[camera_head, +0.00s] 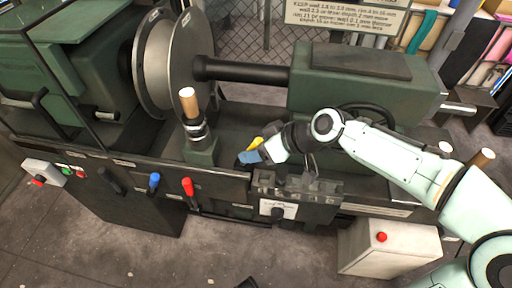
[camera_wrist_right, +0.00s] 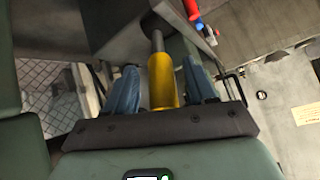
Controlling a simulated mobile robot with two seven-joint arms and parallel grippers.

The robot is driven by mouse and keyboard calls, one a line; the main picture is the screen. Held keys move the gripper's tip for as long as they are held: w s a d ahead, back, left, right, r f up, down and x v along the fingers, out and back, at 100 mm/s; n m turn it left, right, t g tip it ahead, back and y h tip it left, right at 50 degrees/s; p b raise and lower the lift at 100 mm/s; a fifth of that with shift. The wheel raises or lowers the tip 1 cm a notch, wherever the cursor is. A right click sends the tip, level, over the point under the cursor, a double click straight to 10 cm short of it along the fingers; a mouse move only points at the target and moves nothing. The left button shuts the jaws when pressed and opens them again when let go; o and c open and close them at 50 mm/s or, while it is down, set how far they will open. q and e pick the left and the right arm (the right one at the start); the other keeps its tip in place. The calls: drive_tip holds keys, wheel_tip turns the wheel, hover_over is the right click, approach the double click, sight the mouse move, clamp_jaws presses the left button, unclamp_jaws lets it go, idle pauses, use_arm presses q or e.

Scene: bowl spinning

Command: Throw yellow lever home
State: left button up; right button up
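The yellow lever (camera_head: 255,142) is on the front of the green lathe, mostly hidden behind my right gripper in the head view. In the right wrist view its yellow grip (camera_wrist_right: 162,80) on a grey rod lies between the two blue fingers. My right gripper (camera_head: 250,156) reaches in from the right. It also shows in the right wrist view (camera_wrist_right: 161,82), its fingers apart on either side of the grip, with a narrow gap showing on each side. My left gripper is not in view.
A blue-knobbed lever (camera_head: 154,180) and a red-knobbed lever (camera_head: 188,187) stand on the front panel to the left. A wooden-handled post (camera_head: 188,103) rises left of my gripper. A pale box with a red button (camera_head: 390,250) stands front right. The floor in front is mostly clear.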

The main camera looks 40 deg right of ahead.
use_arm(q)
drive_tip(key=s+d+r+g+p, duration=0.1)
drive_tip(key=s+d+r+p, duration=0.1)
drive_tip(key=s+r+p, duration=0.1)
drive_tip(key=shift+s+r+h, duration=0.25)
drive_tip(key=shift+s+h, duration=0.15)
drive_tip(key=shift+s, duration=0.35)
use_arm(e)
drive_tip(key=v, duration=1.3)
drive_tip(key=shift+s, duration=0.15)
drive_tip(key=shift+d+r, duration=0.1)
drive_tip(key=shift+r, duration=0.05)
